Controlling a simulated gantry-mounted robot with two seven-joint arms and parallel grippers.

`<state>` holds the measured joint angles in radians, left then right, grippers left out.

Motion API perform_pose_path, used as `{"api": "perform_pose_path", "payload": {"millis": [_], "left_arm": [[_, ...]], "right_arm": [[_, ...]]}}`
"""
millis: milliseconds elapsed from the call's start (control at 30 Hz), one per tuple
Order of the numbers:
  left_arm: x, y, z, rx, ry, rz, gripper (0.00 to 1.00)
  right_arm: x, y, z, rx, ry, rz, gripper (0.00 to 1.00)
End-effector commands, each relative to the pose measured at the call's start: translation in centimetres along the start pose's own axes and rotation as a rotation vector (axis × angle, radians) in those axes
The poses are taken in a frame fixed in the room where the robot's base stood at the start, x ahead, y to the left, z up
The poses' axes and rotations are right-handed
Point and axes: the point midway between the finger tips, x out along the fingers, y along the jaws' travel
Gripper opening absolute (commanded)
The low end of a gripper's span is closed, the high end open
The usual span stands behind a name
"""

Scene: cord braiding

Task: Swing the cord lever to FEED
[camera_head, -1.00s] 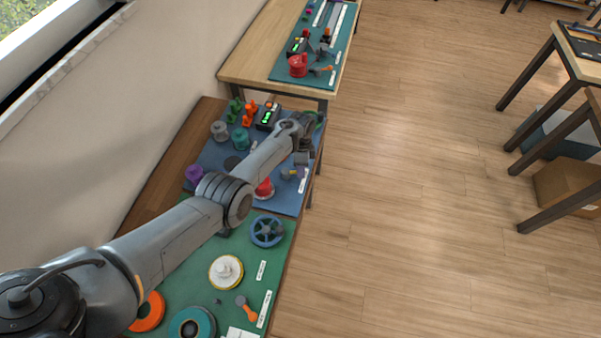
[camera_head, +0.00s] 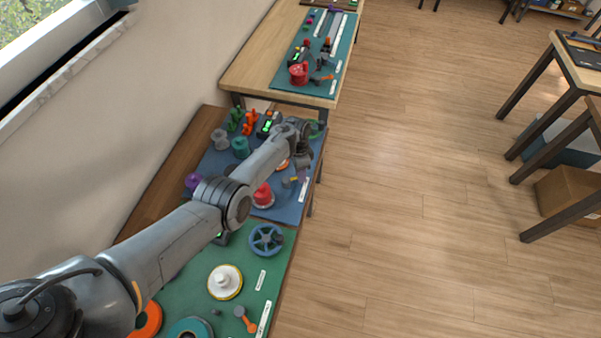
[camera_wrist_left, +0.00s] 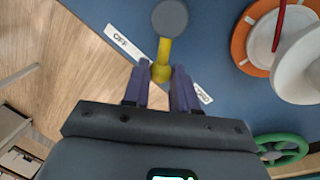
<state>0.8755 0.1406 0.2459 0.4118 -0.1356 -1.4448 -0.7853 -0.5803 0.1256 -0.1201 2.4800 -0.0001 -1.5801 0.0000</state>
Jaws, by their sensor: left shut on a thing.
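The cord lever (camera_wrist_left: 164,50) has a yellow arm and knob on a grey round pivot, above a blue panel. My left gripper (camera_wrist_left: 160,88) has its purple fingers on either side of the yellow knob and is shut on it. A white "OFF" label (camera_wrist_left: 122,41) lies left of the lever. A second label (camera_wrist_left: 203,92) is partly hidden behind the right finger. In the head view the lever (camera_head: 294,180) is small, and my left gripper (camera_head: 303,164) is above it, its fingertips hard to make out. My right gripper is not in view.
An orange-rimmed white disc (camera_wrist_left: 255,42) and a green handwheel (camera_wrist_left: 284,146) are near the gripper. The head view shows a red spool (camera_head: 263,196), a blue handwheel (camera_head: 266,239) and a green mat (camera_head: 192,274). Open wooden floor lies to the right.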

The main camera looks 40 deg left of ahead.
Motion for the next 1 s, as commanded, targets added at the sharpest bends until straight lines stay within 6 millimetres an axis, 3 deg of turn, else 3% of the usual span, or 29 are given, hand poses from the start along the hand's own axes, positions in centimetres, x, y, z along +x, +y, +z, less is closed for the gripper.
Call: {"api": "perform_pose_path", "payload": {"millis": [67,100,233,633,1000], "left_arm": [[0.1,-0.1,0.0,-0.002,0.001,-0.002,0.0],[0.1,-0.1,0.0,-0.002,0.001,-0.002,0.33],[0.0,-0.1,0.0,-0.001,0.001,-0.001,0.51],[-0.8,0.0,0.0,0.0,0.001,-0.002,0.51],[-6.6,0.0,0.0,0.0,0.003,-0.003,0.51]], "right_arm": [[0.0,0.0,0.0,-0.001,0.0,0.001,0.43],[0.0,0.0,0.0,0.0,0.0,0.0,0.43],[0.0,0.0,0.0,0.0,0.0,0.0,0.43],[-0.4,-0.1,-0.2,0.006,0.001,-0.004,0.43],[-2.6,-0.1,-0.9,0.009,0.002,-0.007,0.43]]}}
